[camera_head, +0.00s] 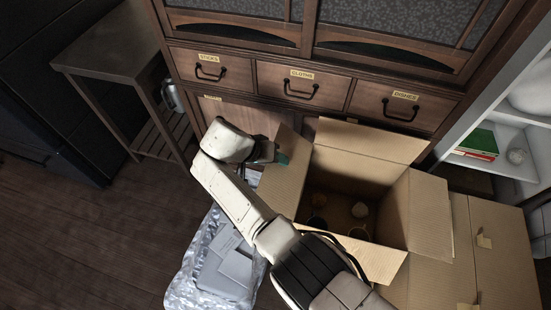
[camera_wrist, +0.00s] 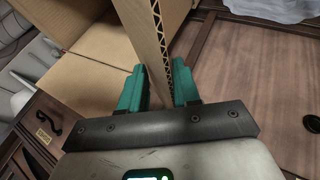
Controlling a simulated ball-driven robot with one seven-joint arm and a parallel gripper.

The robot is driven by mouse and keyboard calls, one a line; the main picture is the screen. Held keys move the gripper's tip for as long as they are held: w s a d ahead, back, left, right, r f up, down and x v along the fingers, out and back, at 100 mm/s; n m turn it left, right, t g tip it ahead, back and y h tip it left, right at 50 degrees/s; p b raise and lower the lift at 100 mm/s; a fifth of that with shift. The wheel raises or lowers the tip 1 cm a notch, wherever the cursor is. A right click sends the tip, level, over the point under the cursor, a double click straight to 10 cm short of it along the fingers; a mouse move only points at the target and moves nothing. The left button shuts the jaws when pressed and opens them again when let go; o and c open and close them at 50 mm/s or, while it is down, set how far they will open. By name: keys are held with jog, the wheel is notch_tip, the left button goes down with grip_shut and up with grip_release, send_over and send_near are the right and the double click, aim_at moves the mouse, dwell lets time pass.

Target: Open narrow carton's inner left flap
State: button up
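An open brown carton (camera_head: 430,215) stands in front of the cabinet, its flaps spread around the opening. Its left flap (camera_head: 284,182) rises at the carton's left side. My gripper (camera_head: 279,158) is at the far upper end of this flap; my arm crosses in front of the carton's left side. In the wrist view, the corrugated edge of a cardboard flap (camera_wrist: 158,38) runs between the two teal fingers of my gripper (camera_wrist: 160,82). The fingers stand apart, one on each side of the flap, with a gap visible on the left. Whether the right finger touches it is unclear.
Several small items (camera_head: 360,211) lie inside the carton. A closed carton (camera_head: 495,250) stands at right. A silvery bag (camera_head: 198,270) lies at lower left. The drawer cabinet (camera_head: 280,85) is close behind, a white shelf (camera_head: 520,150) at right. The floor (camera_head: 85,235) at left is clear.

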jog(key=p+v, duration=0.3)
jog(key=v, duration=0.7)
jog(key=shift+a+r, duration=0.2)
jog(key=shift+r, duration=0.05)
jog(key=shift+s, duration=0.1)
